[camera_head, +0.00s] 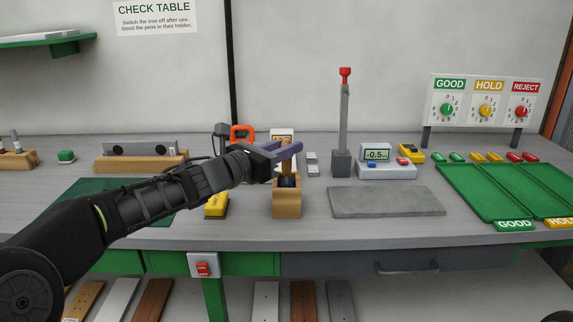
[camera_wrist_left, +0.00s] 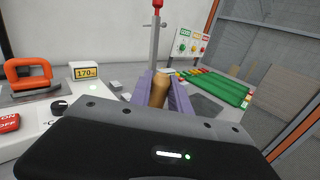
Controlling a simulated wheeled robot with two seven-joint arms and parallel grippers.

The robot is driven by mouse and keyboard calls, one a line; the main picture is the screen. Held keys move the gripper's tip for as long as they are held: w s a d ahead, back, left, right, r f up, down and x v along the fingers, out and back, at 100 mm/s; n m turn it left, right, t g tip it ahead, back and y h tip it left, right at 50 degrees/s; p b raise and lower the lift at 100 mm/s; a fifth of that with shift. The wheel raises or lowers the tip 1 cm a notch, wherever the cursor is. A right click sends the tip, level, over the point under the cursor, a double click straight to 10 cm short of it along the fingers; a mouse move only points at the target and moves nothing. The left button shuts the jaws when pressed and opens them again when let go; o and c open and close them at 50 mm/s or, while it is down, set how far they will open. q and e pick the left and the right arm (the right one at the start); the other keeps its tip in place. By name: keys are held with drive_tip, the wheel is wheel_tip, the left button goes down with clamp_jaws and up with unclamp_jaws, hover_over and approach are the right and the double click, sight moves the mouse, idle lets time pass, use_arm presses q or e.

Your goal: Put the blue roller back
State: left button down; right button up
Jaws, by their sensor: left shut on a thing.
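My left gripper (camera_head: 287,149) is shut on the wooden handle of the blue roller (camera_head: 288,182). The handle stands roughly upright between the purple fingers. It also shows in the left wrist view as the tan roller handle (camera_wrist_left: 160,90) between both fingers. The dark blue roller end points down at the top of a wooden holder (camera_head: 287,207), and its lower part is hidden there. I cannot tell whether it rests on the holder or hangs just within it. My right gripper is in neither view.
A yellow block-like tool (camera_head: 216,206) lies left of the holder, and a grey slab (camera_head: 387,202) lies to its right. An orange-handled iron (camera_head: 241,133) and a red-topped post (camera_head: 343,120) stand behind. Green trays (camera_head: 480,196) are at the right.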

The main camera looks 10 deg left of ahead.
sight(283, 164)
use_arm(q)
drive_tip(key=shift+f+b, duration=0.3)
drive_tip(key=shift+f, duration=1.75)
drive_tip(key=shift+f, duration=0.1)
drive_tip(key=c, duration=1.2)
unclamp_jaws()
drive_tip(key=shift+c, duration=0.2)
drive_tip(key=shift+r, duration=0.25)
drive_tip(key=shift+s+a+f, duration=0.1)
drive_tip(key=shift+s+a, duration=0.1)
drive_tip(key=b+v, duration=0.1)
drive_tip(key=v, duration=1)
drive_tip(key=shift+s, duration=0.3)
drive_tip(key=shift+a, duration=0.1)
